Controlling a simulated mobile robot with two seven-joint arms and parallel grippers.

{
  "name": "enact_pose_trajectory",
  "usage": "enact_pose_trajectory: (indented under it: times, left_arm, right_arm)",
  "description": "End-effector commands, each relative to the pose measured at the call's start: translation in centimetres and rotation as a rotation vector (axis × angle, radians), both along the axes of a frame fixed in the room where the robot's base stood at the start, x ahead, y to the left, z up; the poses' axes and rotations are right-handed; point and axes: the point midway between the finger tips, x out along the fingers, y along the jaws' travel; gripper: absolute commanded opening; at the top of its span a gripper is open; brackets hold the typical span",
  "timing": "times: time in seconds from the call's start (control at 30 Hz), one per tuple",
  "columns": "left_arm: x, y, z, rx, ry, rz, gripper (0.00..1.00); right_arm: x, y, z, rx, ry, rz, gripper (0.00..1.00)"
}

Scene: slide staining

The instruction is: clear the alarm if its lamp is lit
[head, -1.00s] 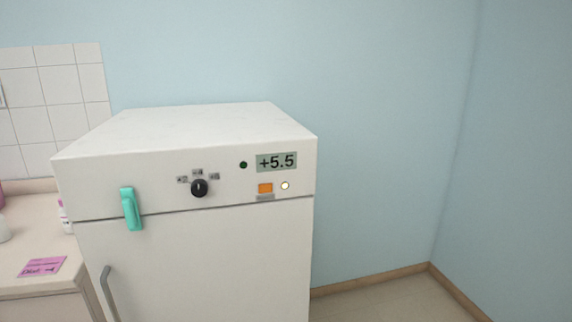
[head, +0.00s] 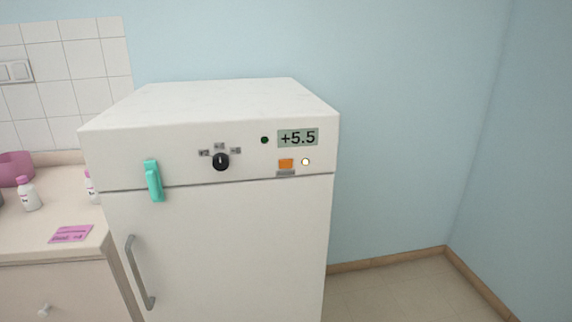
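A white fridge-like cabinet (head: 240,240) stands in the middle of the head view. Its front panel has a display (head: 298,138) reading +5.5. Below the display are an orange button (head: 286,164) and, to its right, a small round lamp (head: 306,162) that looks bright and lit. A dark green lamp (head: 264,140) left of the display looks unlit. A black knob (head: 221,162) with small labels around it sits at mid panel. A teal latch (head: 154,180) crosses the seam above the door at the left. Neither gripper is in view.
A counter (head: 30,240) stands left of the cabinet. It carries a white bottle (head: 28,194), a pink container (head: 15,168) and a pink card (head: 71,234). A grey door handle (head: 139,272) sticks out from the door. The floor (head: 390,290) at right is bare.

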Motion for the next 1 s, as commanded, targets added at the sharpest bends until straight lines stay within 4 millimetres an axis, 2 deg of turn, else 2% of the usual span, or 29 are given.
enact_pose_trajectory:
  times: [0.07, 0.3, 1.0]
  left_arm:
    - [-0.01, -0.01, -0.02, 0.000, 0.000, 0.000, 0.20]
    - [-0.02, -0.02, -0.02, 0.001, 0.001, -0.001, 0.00]
    - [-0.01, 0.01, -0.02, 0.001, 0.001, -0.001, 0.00]
  right_arm:
    - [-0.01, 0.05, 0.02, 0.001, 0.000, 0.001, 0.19]
    - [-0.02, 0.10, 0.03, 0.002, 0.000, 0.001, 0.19]
    - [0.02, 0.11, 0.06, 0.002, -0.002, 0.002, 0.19]
